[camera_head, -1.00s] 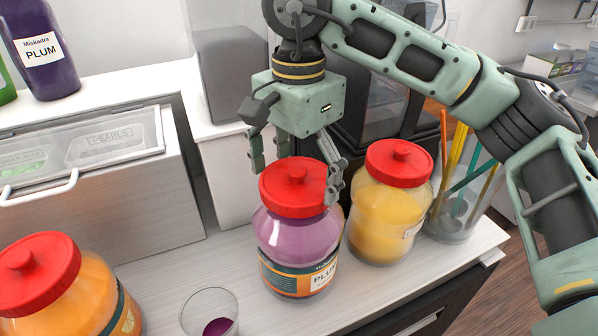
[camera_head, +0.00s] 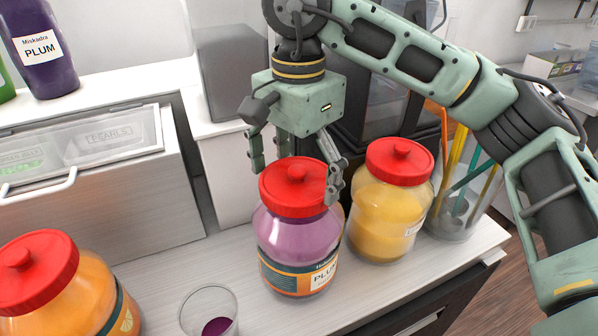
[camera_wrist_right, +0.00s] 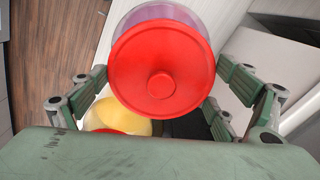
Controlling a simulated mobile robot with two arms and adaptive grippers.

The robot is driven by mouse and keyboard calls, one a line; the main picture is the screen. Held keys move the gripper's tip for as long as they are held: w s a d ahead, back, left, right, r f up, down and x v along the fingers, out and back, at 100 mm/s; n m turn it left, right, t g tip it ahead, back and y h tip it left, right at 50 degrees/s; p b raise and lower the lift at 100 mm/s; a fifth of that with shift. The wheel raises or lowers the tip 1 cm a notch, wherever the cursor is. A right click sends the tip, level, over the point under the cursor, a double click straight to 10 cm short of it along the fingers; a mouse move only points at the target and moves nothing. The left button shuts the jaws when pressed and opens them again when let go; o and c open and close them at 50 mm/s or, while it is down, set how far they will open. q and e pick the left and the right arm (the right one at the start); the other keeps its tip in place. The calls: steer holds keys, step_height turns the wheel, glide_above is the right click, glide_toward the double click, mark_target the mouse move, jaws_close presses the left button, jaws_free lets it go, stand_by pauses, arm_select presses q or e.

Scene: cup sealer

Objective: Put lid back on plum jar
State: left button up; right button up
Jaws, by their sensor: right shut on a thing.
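The plum jar (camera_head: 298,236) holds purple contents and has an orange and dark label reading PLUM. It stands upright on the counter. Its red lid (camera_head: 292,190) with a round knob sits over the jar's mouth and looks level; whether it is fully seated I cannot tell. My right gripper (camera_head: 296,180) is above the jar, pointing down, with its fingers around the lid's sides. In the right wrist view the red lid (camera_wrist_right: 162,72) lies between the fingers, with a little of the purple jar (camera_wrist_right: 165,12) beyond it. My left gripper is not in view.
A yellow jar (camera_head: 385,218) with a red lid stands close at the right, with a clear holder of coloured sticks (camera_head: 462,205) beyond. An orange jar (camera_head: 58,290) is at the lower left. A small cup (camera_head: 210,306) stands in front. A steel topping box (camera_head: 135,215) is at the left.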

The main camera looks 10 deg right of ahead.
steer(key=o, duration=1)
steer(key=shift+r, duration=0.15)
steer(key=shift+r+p, duration=2.6)
steer(key=shift+r, duration=0.8)
jaws_close()
